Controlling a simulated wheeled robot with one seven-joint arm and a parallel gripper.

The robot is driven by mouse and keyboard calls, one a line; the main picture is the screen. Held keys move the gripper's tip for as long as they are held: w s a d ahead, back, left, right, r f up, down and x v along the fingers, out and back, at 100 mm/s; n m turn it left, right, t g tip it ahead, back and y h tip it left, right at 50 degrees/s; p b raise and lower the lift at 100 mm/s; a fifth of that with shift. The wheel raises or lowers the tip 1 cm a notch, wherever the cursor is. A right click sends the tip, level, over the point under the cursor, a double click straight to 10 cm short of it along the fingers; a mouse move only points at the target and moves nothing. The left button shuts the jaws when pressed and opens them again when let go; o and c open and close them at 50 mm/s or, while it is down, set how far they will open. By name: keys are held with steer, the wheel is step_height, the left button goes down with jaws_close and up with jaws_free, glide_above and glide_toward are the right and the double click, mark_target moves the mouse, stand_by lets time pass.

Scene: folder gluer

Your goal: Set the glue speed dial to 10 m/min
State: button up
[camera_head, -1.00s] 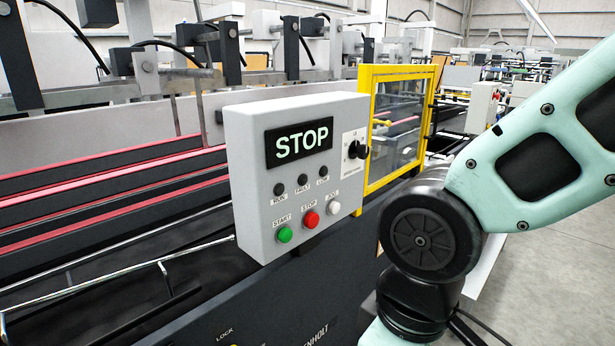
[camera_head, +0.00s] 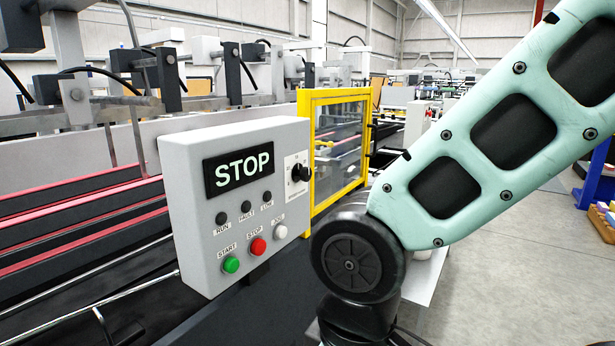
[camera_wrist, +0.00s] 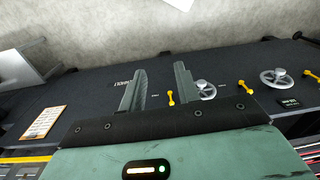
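A black rotary dial (camera_head: 300,173) sits on a white scale plate at the right side of the grey control box (camera_head: 184,190). Its scale lettering is too small to read, and I cannot tell its setting. The box display (camera_head: 238,168) reads STOP. My gripper is out of the head view, where only my arm shows, to the right of the box. In the wrist view my gripper (camera_wrist: 158,88) is open and empty, with two separated fingers over the machine's dark side panel (camera_wrist: 90,95). The dial is not in the wrist view.
Below the display are green START (camera_head: 231,265), red STOP (camera_head: 258,246) and white JOG (camera_head: 281,231) buttons. A yellow-framed guard (camera_head: 307,130) stands just behind the box. The wrist view shows handwheels (camera_wrist: 273,78) and yellow levers (camera_wrist: 170,98). Open floor (camera_head: 500,285) lies right.

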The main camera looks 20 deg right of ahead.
steer(key=shift+o, duration=0.3)
steer(key=o, duration=0.5)
steer(key=shift+w, duration=0.15)
steer(key=t+y+b, duration=0.4)
steer(key=t+y, duration=0.5)
steer(key=t, duration=0.6)
glide_toward(309, 176)
steer(key=shift+m, duration=0.4)
steer(key=p+x, duration=0.2)
steer(key=x, duration=0.6)
steer(key=shift+a+r, duration=0.1)
steer(key=shift+a, duration=0.05)
steer(key=c, duration=1)
